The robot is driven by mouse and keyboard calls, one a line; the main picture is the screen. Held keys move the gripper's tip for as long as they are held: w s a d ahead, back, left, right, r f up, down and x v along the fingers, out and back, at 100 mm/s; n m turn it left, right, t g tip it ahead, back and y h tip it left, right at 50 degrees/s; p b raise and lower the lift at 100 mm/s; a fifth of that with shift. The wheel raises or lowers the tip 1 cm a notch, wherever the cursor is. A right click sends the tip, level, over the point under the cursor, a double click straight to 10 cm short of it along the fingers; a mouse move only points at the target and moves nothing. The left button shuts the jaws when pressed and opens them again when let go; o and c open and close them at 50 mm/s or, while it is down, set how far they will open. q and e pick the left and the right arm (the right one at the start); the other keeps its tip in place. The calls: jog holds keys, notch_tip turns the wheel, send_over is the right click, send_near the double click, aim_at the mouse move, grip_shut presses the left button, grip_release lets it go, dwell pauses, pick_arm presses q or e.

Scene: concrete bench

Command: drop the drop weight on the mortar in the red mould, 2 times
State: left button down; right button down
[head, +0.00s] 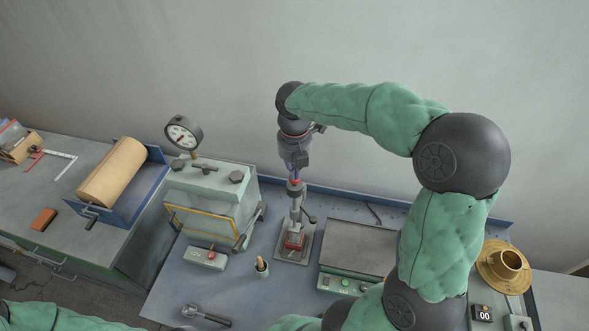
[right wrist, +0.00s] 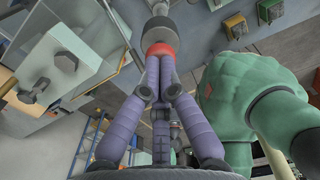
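The red mould (head: 293,241) sits low on a grey base plate (head: 280,254) in the middle of the blue bench mat. The mortar inside it is too small to tell. The drop weight (head: 296,196), a grey metal piece with a red-orange grip, stands upright above the mould in line with it. My right gripper (head: 293,173) comes down from above with its fingers closed around the grip. In the right wrist view the fingertips press on both sides of the red-orange grip (right wrist: 160,48). My left gripper is out of view.
A flat grey-topped device (head: 357,248) stands to the right. A small pot with a brush (head: 262,266) and a scoop (head: 205,315) are in front.

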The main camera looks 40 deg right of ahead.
jog(key=shift+f, duration=0.25)
jog(key=shift+r, duration=0.1)
jog(key=shift+r+p, duration=1.65)
jog(key=shift+r, duration=0.35)
jog(key=shift+f, duration=0.1)
